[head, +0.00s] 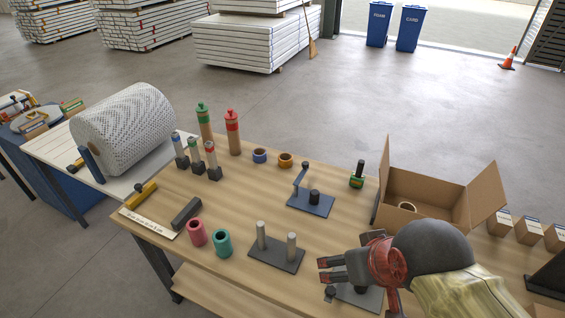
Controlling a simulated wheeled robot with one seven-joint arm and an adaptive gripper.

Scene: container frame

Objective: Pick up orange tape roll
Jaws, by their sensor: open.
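The orange tape roll (285,160) lies flat on the wooden table towards its back edge, just right of a blue tape roll (260,156). My gripper (322,270) is at the front right of the table, pointing left, open and empty. It is well apart from the orange roll, nearer to me and a little to its right. My gripper partly hides a dark plate under it.
A grey plate with two upright pegs (276,254) stands left of my gripper. A blue plate with a crank (310,202) stands between gripper and tape rolls. An open cardboard box (444,190) is at right. Tall red (232,133) and green-topped cylinders (204,124) stand left of the rolls.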

